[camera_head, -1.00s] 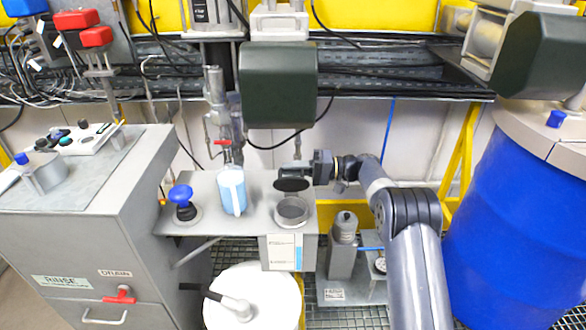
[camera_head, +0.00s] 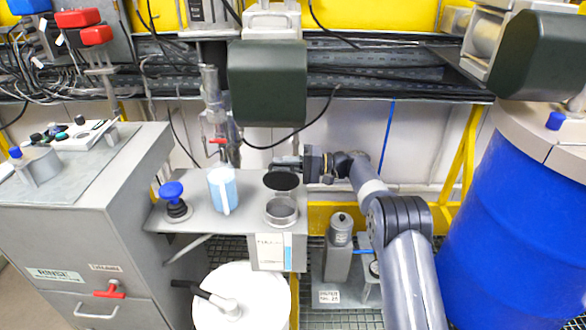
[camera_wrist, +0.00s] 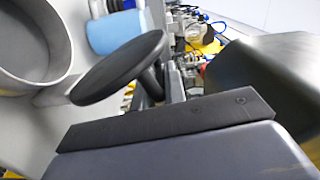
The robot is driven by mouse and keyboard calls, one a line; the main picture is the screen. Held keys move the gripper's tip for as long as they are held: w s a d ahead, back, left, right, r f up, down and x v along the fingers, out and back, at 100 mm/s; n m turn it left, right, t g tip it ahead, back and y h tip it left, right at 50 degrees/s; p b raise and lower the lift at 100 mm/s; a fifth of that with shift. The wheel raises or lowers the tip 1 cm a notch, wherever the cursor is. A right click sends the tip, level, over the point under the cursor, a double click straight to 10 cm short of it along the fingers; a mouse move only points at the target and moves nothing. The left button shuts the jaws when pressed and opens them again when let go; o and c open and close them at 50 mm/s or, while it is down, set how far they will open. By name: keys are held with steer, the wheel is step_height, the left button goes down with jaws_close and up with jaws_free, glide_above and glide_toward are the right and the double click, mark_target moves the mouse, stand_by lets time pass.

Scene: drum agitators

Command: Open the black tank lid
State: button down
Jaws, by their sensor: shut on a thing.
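The black tank lid (camera_head: 282,181) stands raised and tilted behind the round metal tank opening (camera_head: 281,208), which is uncovered. In the wrist view the lid (camera_wrist: 118,68) is a thick black disc seen at a slant, apart from the metal rim of the opening (camera_wrist: 66,62). My gripper (camera_head: 290,163) reaches in from the right behind the lid. In the wrist view my gripper (camera_wrist: 182,88) is shut on the lid's back side, where a short dark stem shows. The exact contact is partly hidden by the near finger.
A light blue jug (camera_head: 222,190) and a blue knob (camera_head: 172,192) stand left of the opening on the grey shelf (camera_head: 245,222). A dark green box (camera_head: 267,82) hangs above. A large blue drum (camera_head: 515,210) stands right of my arm. A white drum (camera_head: 245,285) is below.

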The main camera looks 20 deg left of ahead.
steer(key=shift+w+a+f+m+b, duration=0.1)
steer(key=shift+w+m+b, duration=0.05)
steer(key=shift+w+b, duration=0.25)
steer(key=shift+w+a+f+m+b, duration=0.1)
steer(key=shift+w+m+b, duration=0.05)
steer(key=shift+w+b, duration=0.25)
steer(key=c, duration=1.5)
jaws_free()
steer(key=shift+r, duration=0.1)
steer(key=b+v, duration=0.1)
steer(key=v, duration=0.9)
steer(key=shift+d, duration=0.4)
